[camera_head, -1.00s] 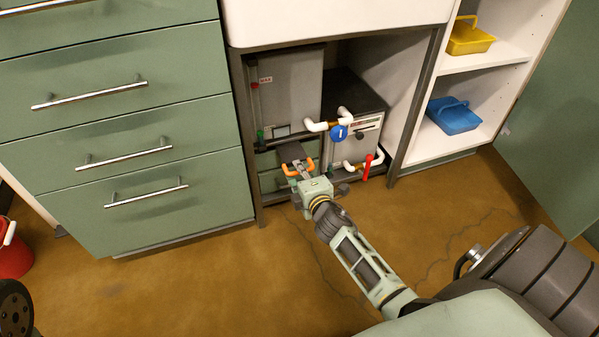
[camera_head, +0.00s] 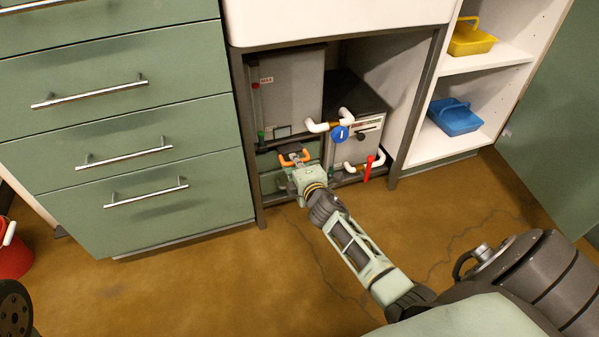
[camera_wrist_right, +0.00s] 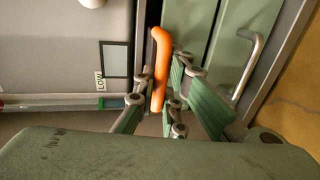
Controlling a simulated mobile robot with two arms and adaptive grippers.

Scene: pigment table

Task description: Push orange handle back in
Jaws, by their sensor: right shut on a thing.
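The orange handle (camera_head: 284,161) is at the lower front of the grey unit (camera_head: 292,90) under the white counter. It shows as a bent orange bar (camera_wrist_right: 161,50) in the wrist view, close to the unit's front. My right gripper (camera_head: 295,162) is shut on the orange handle, with its green fingers (camera_wrist_right: 160,92) on both sides of the bar in the wrist view. The dark drawer part behind the handle is hidden now. My left gripper is out of view.
To the right are white pipes (camera_head: 317,127), a blue round valve (camera_head: 340,133) and a red lever (camera_head: 368,168) on a second grey box. Green drawers (camera_head: 150,217) stand to the left. The brown floor (camera_head: 200,290) in front is clear.

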